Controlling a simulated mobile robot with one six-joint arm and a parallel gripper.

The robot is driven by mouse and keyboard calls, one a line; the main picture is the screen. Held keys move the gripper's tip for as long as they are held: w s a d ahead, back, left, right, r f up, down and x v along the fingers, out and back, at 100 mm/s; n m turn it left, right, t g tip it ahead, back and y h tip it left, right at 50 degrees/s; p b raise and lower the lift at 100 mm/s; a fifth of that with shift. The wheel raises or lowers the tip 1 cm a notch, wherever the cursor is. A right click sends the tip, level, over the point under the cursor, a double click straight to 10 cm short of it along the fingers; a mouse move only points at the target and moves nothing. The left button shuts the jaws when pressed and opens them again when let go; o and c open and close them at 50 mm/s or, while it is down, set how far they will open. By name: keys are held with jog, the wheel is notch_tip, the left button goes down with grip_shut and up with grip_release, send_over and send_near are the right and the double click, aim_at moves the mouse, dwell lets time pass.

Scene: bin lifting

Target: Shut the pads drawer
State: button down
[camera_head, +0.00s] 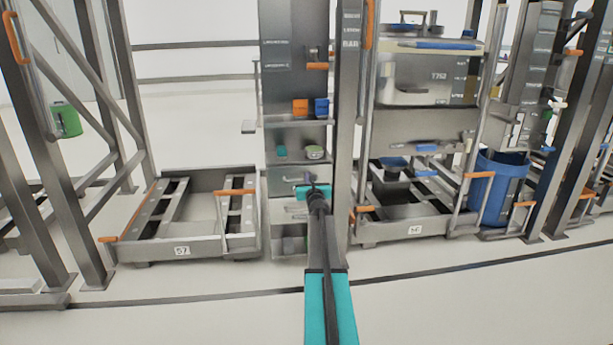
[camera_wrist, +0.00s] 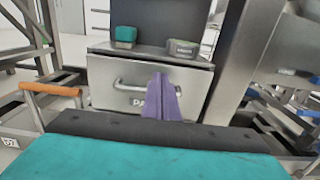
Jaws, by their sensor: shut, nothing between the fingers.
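The pads drawer (camera_wrist: 115,75) is a grey metal front with a bar handle and a partly covered label starting "PA", facing me in the wrist view. In the head view the drawer (camera_head: 283,187) is low in the central grey column, partly behind my arm. How far it stands out is hard to tell. My gripper (camera_wrist: 160,80) is shut and empty, its purple fingers pointing at the drawer front and overlapping the handle and label. I cannot tell if they touch. In the head view my gripper (camera_head: 317,188) is in front of the drawer's right part.
A green-topped block (camera_wrist: 124,37) and a grey-green item (camera_wrist: 183,48) sit on the shelf above the drawer. A low metal cart (camera_head: 180,250) with orange handles stands left. Another cart (camera_head: 412,231) and a blue bin (camera_head: 497,190) stand right. The front floor is clear.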

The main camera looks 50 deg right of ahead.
jog(key=v, duration=0.6)
dwell(0.3)
dwell(0.4)
